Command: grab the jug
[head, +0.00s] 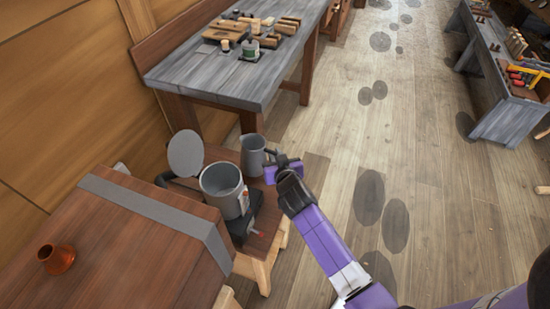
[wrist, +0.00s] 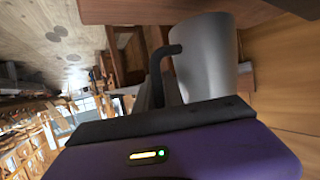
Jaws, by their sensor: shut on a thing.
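The jug (head: 253,155) is a grey metal vessel with a side handle. In the head view it is upright on or just above the small wooden stand, behind the grey pot. My gripper (head: 279,168) is at its right side, at the handle. In the wrist view the jug (wrist: 205,58) fills the upper right, with its dark handle (wrist: 160,62) running down behind the gripper body. My gripper is shut on the jug, by its handle side. I cannot tell whether the jug's base touches the stand.
A grey pot (head: 223,188) with a raised round lid (head: 186,153) stands close in front of the jug. A workbench (head: 235,75) with tools stands behind. The floor to the right is open.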

